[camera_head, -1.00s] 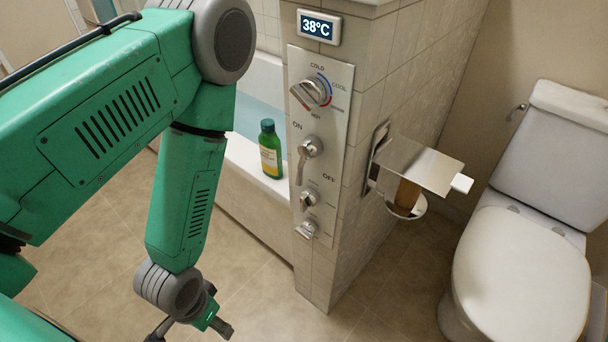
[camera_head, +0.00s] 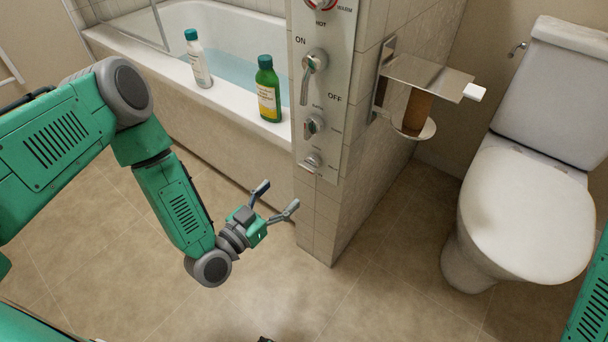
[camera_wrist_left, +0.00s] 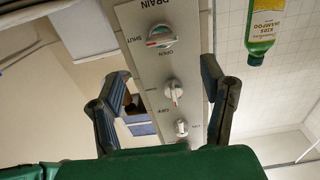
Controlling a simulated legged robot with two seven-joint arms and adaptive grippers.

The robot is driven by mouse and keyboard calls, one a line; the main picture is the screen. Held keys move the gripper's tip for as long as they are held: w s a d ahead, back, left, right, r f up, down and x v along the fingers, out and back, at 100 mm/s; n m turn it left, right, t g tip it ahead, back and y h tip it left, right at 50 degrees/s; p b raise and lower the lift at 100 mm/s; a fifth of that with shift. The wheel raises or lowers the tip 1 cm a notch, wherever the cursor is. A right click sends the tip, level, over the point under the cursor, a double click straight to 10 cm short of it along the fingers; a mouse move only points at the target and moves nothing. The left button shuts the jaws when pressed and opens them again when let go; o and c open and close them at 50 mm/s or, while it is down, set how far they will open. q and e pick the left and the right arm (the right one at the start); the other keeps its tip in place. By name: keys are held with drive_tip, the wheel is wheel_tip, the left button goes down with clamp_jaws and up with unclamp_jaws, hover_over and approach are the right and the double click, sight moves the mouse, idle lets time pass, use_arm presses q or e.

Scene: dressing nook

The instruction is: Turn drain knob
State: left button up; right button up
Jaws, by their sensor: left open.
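A grey control panel (camera_head: 335,85) on the tiled pillar carries a lever and several knobs in the head view. In the left wrist view the drain knob (camera_wrist_left: 160,36), silver with a coloured mark, sits by the word DRAIN, with SHUT and OPEN beside it. I cannot tell for certain which knob this is in the head view. My left gripper (camera_head: 278,198) is open and empty, below and left of the panel, apart from it. Its fingers in the left wrist view (camera_wrist_left: 166,68) frame part of the panel. My right gripper is out of view; only green arm shows at the right edge.
A green bottle (camera_head: 268,90) and a white bottle (camera_head: 198,60) stand on the bathtub rim (camera_head: 225,103). A metal paper holder (camera_head: 430,76) juts from the pillar's right side. A toilet (camera_head: 525,200) stands at the right. The floor below is clear.

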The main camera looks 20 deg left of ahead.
sight(305, 170)
use_arm(q)
drive_tip(key=shift+b+x, duration=1.4)
drive_tip(key=shift+x, duration=3.7)
drive_tip(key=shift+a+f, duration=0.1)
drive_tip(key=shift+a, duration=0.05)
drive_tip(key=c, duration=1.2)
